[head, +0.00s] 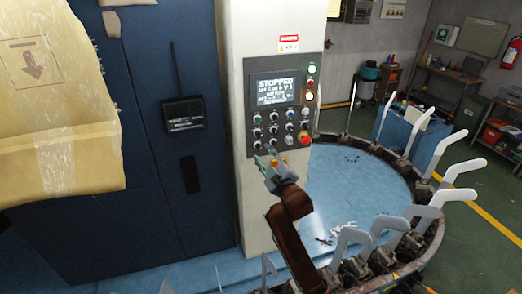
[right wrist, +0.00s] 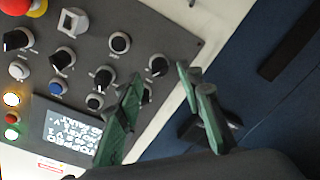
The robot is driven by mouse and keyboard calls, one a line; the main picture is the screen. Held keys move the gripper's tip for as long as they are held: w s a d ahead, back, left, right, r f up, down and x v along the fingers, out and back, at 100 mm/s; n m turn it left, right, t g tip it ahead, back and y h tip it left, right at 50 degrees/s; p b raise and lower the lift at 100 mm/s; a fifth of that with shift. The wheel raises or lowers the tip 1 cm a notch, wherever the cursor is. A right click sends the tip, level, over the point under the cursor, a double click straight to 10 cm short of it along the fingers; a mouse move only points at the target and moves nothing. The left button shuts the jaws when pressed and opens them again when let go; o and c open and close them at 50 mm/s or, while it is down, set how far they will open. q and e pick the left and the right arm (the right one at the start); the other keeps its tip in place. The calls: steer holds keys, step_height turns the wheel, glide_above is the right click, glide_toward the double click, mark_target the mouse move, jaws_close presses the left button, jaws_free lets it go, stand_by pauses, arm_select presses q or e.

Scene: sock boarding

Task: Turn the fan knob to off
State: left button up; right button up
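The control panel (head: 280,105) on the pale column carries several small black knobs; their labels are too small to read, so I cannot tell which is the fan knob. My right gripper (head: 266,159) is at the panel's lower left corner. In the right wrist view, the green fingers of my right gripper (right wrist: 160,74) are spread apart with nothing between them. A black knob (right wrist: 158,66) at the panel's edge appears between the fingertips; I see no contact. Other black knobs (right wrist: 103,77) lie beside it. My left gripper is not in view.
The panel screen (head: 276,87) reads "STOPPED". A red emergency button (head: 304,138) is at the panel's lower right. A blue round table (head: 345,195) ringed with white sock forms (head: 455,196) stands below right. A cardboard box (head: 55,100) fills the left, before a dark blue cabinet (head: 140,190).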

mark_target(260, 149)
steer(key=shift+x, duration=1.6)
steer(key=shift+c, duration=0.4)
jaws_close()
